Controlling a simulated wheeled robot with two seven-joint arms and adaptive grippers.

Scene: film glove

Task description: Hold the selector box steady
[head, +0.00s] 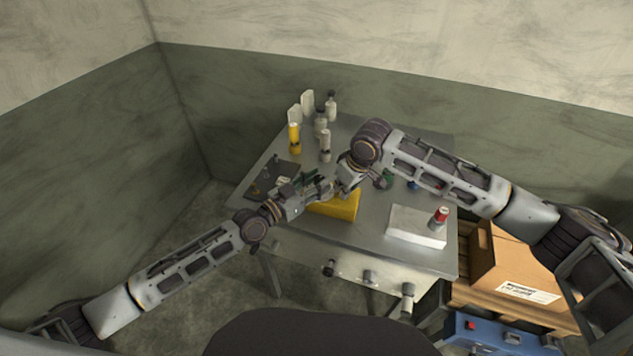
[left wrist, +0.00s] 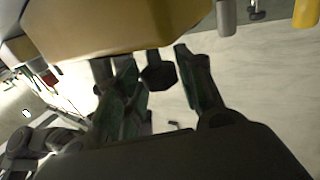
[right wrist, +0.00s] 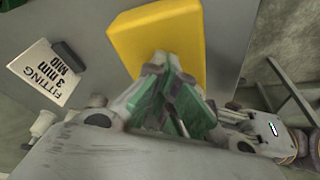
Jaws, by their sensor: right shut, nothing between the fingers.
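A yellow box (head: 337,206), which I take for the selector box, sits on the grey table near its front edge. It shows at the top of the left wrist view (left wrist: 110,28) and behind the fingers in the right wrist view (right wrist: 160,38). My left gripper (head: 325,188) is at the box's far left side. Its fingers (left wrist: 160,85) stand apart below the box's edge, with a dark knob-like piece between them and gaps beside it. My right gripper (right wrist: 165,70) is shut and empty, its tips over or against the box; contact cannot be told.
A white block (head: 415,228) with a red-topped can (head: 440,215) lies to the right. A dark mat (head: 270,178) is at the left. A yellow bottle (head: 294,139) and several pale bottles stand at the back. A cardboard box (head: 515,268) is beside the table.

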